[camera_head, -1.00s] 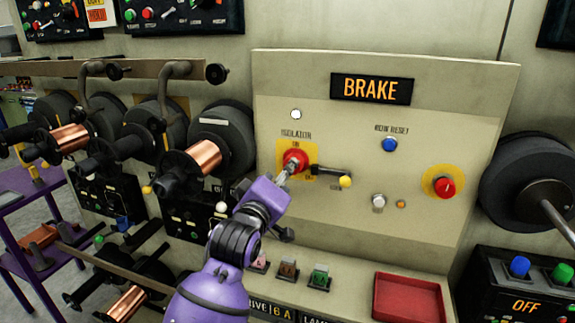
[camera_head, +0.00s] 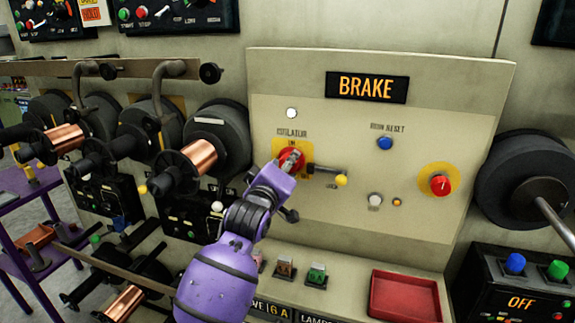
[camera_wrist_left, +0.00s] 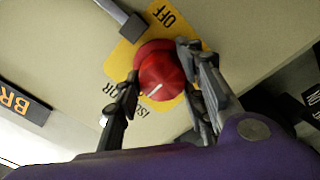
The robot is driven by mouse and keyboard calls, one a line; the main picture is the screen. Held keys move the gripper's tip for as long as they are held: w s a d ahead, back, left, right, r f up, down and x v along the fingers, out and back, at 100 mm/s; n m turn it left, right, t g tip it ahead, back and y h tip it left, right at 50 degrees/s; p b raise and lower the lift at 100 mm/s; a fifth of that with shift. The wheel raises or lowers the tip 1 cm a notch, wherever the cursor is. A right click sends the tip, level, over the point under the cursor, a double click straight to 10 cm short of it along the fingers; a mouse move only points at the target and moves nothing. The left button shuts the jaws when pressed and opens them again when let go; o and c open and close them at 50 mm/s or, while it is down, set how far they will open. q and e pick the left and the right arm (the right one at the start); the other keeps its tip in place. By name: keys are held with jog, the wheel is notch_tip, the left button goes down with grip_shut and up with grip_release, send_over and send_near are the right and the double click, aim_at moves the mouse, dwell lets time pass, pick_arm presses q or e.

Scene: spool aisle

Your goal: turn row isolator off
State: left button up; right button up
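The red isolator knob (camera_head: 291,160) sits on a yellow plate (camera_head: 305,173) on the BRAKE panel (camera_head: 440,130). My left gripper (camera_head: 288,166) is at the knob and hides part of it. In the left wrist view, the red knob (camera_wrist_left: 160,78) lies between the two fingers of my left gripper (camera_wrist_left: 157,72), which look in contact with both its sides. The white mark on the knob points toward the ISOLATOR lettering, away from the OFF lettering (camera_wrist_left: 166,15). My right gripper is not in view.
A dark lever with a yellow ball (camera_head: 341,180) sticks out just right of the knob. A blue reset button (camera_head: 385,143) and another red knob (camera_head: 441,184) are farther right. Copper spools (camera_head: 200,154) stand left. A red tray (camera_head: 405,297) lies below.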

pick_arm(q)
jog(key=shift+r, duration=0.1)
jog(key=shift+c, duration=0.8)
jog(key=shift+m, duration=0.3)
jog(key=m, duration=0.3)
jog(key=shift+d+r, duration=0.1)
jog(key=m, duration=0.5)
jog(key=shift+d+m, duration=0.1)
jog(key=shift+m, duration=0.2)
jog(key=m, duration=0.4)
jog(key=shift+s, duration=0.1)
jog(key=shift+f+m, duration=0.15)
jog(key=shift+m, duration=1.05)
jog(key=shift+f+m, duration=0.15)
jog(key=shift+m, duration=1.05)
jog(key=shift+d, duration=0.1)
